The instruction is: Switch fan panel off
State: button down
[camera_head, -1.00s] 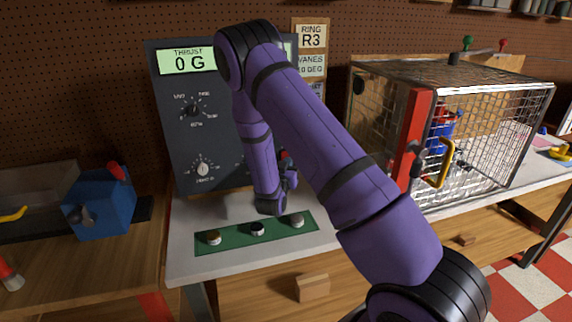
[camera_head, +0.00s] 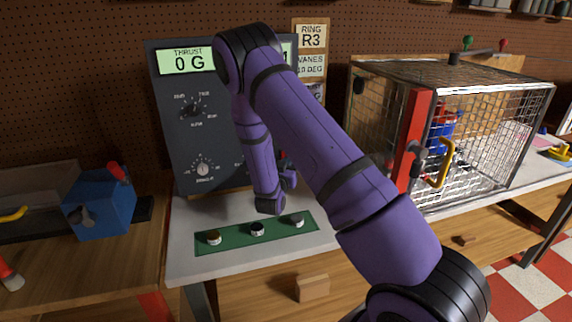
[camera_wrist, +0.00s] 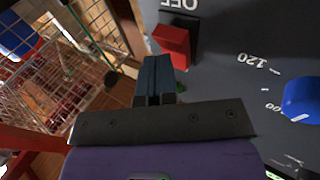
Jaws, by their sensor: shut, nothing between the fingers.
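The dark grey fan panel (camera_head: 225,130) stands at the back of the bench, its thrust display (camera_head: 187,60) lit and reading 0 G. In the wrist view, a red switch (camera_wrist: 173,44) sits on the dark panel beside a partly cropped, upside-down OFF label (camera_wrist: 181,4). My gripper (camera_wrist: 156,64) is shut and empty, its fingertips just beside and below the red switch in the picture. I cannot tell whether they touch it. A blue knob (camera_wrist: 301,98) is at the right. In the head view my arm hides the panel's right part, including the switch.
A wire-mesh cage (camera_head: 490,110) with a red-edged front stands right of the panel. A green strip (camera_head: 277,228) with 3 small knobs lies on the bench in front. A blue box (camera_head: 98,205) is at the left.

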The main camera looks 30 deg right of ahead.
jog(key=shift+w+d+f, duration=0.2)
jog(key=shift+w, duration=0.4)
dwell(1.4)
jog(key=shift+s+r, duration=0.1)
jog(key=shift+s, duration=0.15)
jog(key=shift+s+a+r, duration=0.15)
jog(key=shift+s, duration=0.25)
jog(key=shift+s+a+r, duration=0.25)
jog(key=shift+s+r, duration=0.1)
jog(key=shift+s, duration=0.4)
jog(key=shift+s+a+r, duration=0.2)
jog(key=shift+s+r, duration=0.15)
jog(key=shift+s, duration=0.4)
jog(key=shift+s+a+r, duration=0.25)
jog(key=shift+s+r, duration=0.1)
jog(key=shift+s, duration=0.4)
